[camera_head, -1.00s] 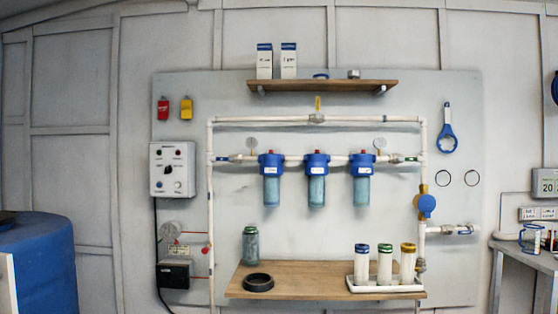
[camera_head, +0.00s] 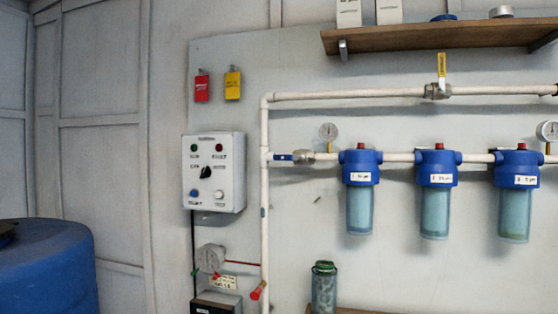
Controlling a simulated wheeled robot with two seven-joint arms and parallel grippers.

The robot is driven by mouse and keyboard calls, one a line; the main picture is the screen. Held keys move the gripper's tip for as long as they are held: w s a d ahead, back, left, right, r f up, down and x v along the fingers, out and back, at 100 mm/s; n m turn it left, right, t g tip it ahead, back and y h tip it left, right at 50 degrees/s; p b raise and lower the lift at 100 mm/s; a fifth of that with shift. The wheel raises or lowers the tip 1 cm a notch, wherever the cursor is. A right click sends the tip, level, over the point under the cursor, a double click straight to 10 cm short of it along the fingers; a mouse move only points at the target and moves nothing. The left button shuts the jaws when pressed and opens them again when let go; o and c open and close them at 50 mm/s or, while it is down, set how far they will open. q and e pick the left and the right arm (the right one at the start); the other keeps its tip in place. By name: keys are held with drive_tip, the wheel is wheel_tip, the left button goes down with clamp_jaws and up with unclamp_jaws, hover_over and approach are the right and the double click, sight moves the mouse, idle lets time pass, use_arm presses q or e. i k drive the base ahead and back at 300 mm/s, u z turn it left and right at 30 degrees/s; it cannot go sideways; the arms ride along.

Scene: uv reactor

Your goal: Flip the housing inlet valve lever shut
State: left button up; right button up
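The housing inlet valve (camera_head: 303,156) sits on the horizontal pipe left of the filter housings. Its blue lever (camera_head: 283,157) points left and lies in line with the pipe. Three blue-capped filter housings hang in a row: the left one (camera_head: 360,190), the middle one (camera_head: 436,190) and the right one (camera_head: 515,195). A yellow lever (camera_head: 441,66) stands upright on a valve (camera_head: 437,91) in the upper pipe. Neither of my grippers shows in this view.
A control box (camera_head: 214,172) and red and yellow tags (camera_head: 202,87) are left of the piping. A wooden shelf (camera_head: 430,37) juts out above. A blue barrel (camera_head: 48,270) stands at lower left. A green-topped canister (camera_head: 324,288) is at the bottom.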

sight(277, 157)
drive_tip(key=z, duration=0.55)
drive_tip(key=k, duration=1.35)
drive_tip(key=z, duration=0.05)
drive_tip(key=i, duration=0.55)
drive_tip(key=u, duration=0.85)
drive_tip(key=i, duration=0.85)
drive_tip(key=z, duration=0.55)
drive_tip(key=i, duration=0.75)
drive_tip(key=z, duration=0.7)
